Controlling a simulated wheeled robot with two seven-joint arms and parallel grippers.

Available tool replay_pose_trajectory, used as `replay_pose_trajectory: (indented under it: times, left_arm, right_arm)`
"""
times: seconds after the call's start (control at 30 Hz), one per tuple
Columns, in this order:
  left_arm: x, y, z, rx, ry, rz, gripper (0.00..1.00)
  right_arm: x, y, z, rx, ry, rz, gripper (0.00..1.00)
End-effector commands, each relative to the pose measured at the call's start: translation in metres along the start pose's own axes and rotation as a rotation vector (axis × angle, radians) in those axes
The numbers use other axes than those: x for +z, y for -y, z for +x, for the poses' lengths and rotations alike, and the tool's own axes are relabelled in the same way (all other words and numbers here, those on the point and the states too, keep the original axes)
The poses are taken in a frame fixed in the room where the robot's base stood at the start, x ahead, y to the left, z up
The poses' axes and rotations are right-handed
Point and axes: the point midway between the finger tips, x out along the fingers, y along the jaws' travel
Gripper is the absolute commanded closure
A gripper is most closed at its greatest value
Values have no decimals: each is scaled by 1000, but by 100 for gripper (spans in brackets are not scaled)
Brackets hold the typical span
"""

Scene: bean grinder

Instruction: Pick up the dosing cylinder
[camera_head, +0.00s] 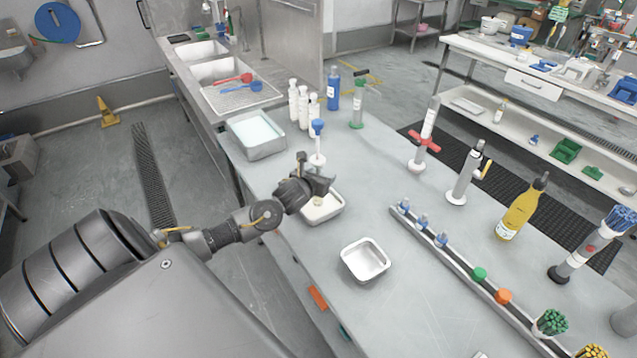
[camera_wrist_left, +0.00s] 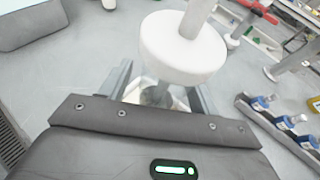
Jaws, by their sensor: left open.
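A slim white cylinder with a blue top (camera_head: 317,130) and a white flange stands upright over a small tray (camera_head: 336,210); I take it to be the dosing cylinder. My left gripper (camera_head: 322,183) is at its lower part, just below the flange. In the left wrist view, the thick white flange (camera_wrist_left: 183,50) and its rod rise in front of my open left gripper (camera_wrist_left: 162,97). The part below the flange lies between the two fingers, with no clear grip on it. The flange hides part of the fingertips. My right gripper is in neither view.
White bottles (camera_head: 303,103), a blue bottle (camera_head: 333,90) and a green-based cylinder (camera_head: 357,105) stand behind. A larger tray (camera_head: 256,146) is at the left edge. A long rack (camera_head: 460,262) crosses the right side.

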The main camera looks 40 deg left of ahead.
Motion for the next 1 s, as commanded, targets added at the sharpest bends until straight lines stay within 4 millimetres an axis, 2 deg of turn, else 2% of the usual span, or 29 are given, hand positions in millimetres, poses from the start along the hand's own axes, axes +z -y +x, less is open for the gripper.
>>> replay_pose_trajectory:
  times: [0.27,0.7,1.0]
  left_arm:
    - [0,0,2,0,1,0,40]
    - [1,0,2,0,2,0,96]
    - [4,0,1,0,3,0,96]
  right_arm:
    - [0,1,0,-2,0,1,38]
    - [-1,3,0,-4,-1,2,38]
    - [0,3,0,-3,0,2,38]
